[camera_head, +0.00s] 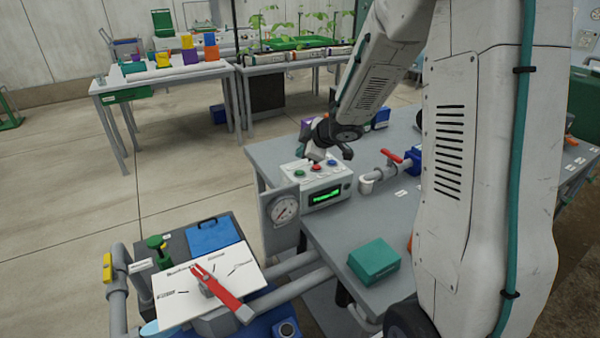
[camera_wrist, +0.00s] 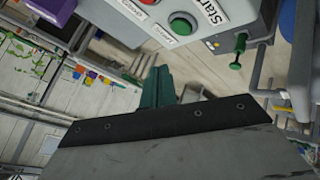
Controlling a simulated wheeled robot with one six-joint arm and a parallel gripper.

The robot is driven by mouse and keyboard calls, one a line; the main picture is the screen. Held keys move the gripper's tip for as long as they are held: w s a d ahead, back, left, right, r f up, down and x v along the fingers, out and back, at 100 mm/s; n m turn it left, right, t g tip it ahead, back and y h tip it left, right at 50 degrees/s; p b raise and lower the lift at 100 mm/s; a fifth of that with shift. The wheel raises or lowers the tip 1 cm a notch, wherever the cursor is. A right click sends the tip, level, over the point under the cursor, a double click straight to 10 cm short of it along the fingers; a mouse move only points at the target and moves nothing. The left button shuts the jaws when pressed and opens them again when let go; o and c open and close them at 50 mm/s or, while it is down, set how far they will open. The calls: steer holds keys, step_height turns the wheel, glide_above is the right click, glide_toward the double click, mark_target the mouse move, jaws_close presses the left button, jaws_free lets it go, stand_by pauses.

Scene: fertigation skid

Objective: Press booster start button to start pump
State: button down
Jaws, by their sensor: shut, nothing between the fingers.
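The control box (camera_head: 325,188) stands on the grey bench with a row of coloured buttons on top and a lit green display on its front. The green button (camera_wrist: 182,25) sits beside a "Start" label (camera_wrist: 210,12) in the wrist view; it is also at the left of the row in the head view (camera_head: 299,173). My gripper (camera_head: 318,156) is just above the box, close to the buttons. Its teal fingers (camera_wrist: 160,75) are shut and empty in the wrist view, apart in the picture from the green button. Contact cannot be judged.
A pressure gauge (camera_head: 284,209) is at the box's left. A pipe with a red valve handle (camera_head: 391,156) is at its right. A teal box (camera_head: 374,261) lies nearer on the bench. A red lever (camera_head: 222,292) on a white plate is at front left.

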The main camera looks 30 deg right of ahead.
mark_target(303, 173)
steer(key=shift+f, duration=1.95)
steer(key=shift+f, duration=0.1)
stand_by(0.5)
steer(key=shift+f, duration=0.3)
steer(key=shift+f, duration=0.35)
stand_by(0.6)
steer(key=shift+r, duration=0.8)
steer(key=shift+r, duration=2.5)
steer(key=shift+d, duration=0.1)
